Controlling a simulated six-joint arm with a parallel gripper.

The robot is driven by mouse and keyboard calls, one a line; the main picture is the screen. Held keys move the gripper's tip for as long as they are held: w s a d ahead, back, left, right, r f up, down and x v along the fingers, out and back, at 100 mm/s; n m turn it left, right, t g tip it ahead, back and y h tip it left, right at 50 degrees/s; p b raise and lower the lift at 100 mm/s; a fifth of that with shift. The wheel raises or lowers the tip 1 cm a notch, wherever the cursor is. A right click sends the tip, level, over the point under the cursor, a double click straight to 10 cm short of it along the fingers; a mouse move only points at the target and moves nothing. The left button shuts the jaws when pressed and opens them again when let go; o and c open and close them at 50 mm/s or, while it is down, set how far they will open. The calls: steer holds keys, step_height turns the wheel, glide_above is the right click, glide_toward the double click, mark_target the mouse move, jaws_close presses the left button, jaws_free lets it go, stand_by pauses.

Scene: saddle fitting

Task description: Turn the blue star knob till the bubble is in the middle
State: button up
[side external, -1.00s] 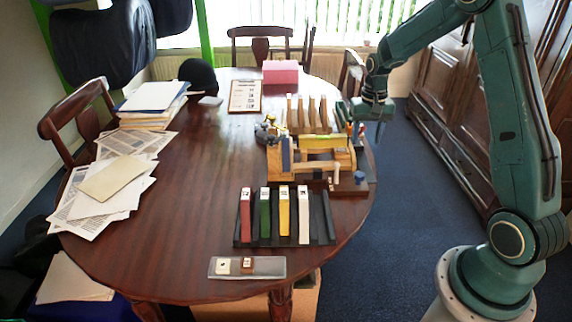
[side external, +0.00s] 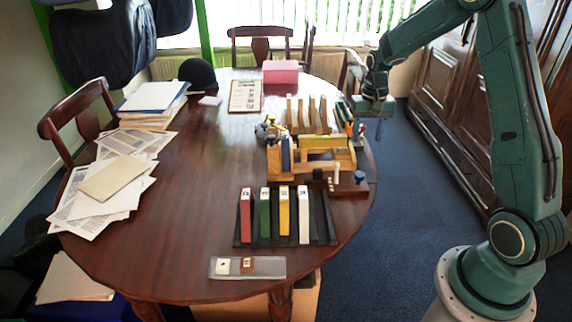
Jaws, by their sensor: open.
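A small blue knob (side external: 360,176) sits at the right end of the wooden fixture (side external: 310,163), near the table's right edge. It is too small here to make out its star shape. A yellow-green bar lies across the top of the fixture; I cannot make out a bubble. My gripper (side external: 378,122) is open, hanging beyond the table's right edge, above and behind the knob and well apart from it. Its fingers are small and partly hard to see.
A black rack (side external: 325,238) with red, green, yellow and white blocks stands in front of the fixture. Upright wooden pieces (side external: 312,112) and coloured tools (side external: 345,113) stand behind it, close to my gripper. Papers (side external: 110,180) cover the left side; the table's middle is clear.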

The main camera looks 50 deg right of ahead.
mark_target(360, 174)
steer(key=shift+f, duration=0.15)
step_height(360, 174, down, 14)
steer(key=shift+r, duration=0.25)
stand_by(0.7)
steer(key=c, duration=0.9)
